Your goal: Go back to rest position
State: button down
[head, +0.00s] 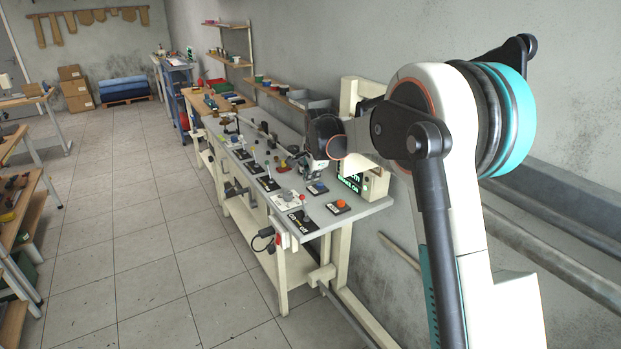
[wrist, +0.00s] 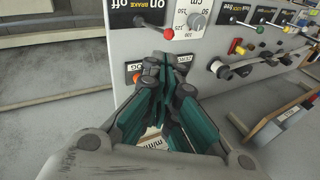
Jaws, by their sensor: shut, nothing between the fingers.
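My arm reaches from the right over the workbench (head: 355,208) in the head view. My gripper (head: 310,172) hangs low over the bench top, small and partly hidden by my own wrist. In the wrist view my gripper (wrist: 168,66) has its teal-lined fingers together at the tips, with nothing held. The fingers point toward the grey bench top with its labelled controls. A lever with a red knob (wrist: 168,34) shows just beyond the fingertips; I cannot tell whether they touch anything.
An orange button (head: 340,203) and several levers line the bench front. A green-lit display (head: 351,183) stands behind my gripper. Shelves (head: 228,58) hang on the wall. The tiled floor (head: 150,250) left of the bench is clear; other tables stand at far left.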

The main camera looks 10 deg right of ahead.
jog(key=s+r+n+b, duration=0.1)
jog(key=s+r+n, duration=0.35)
jog(key=s, duration=0.65)
jog(key=s+r+n+b, duration=0.1)
jog(key=s+r+n, duration=0.35)
jog(key=s, duration=0.75)
jog(key=s+f+n, duration=0.3)
jog(key=s, duration=0.9)
jog(key=s+f+n+t+b, duration=0.1)
jog(key=s+f+n, duration=0.2)
jog(key=s, duration=0.9)
jog(key=shift+s+a+f+n+t, duration=0.15)
jog(key=shift+s+f+n+t, duration=0.2)
jog(key=shift+n, duration=0.25)
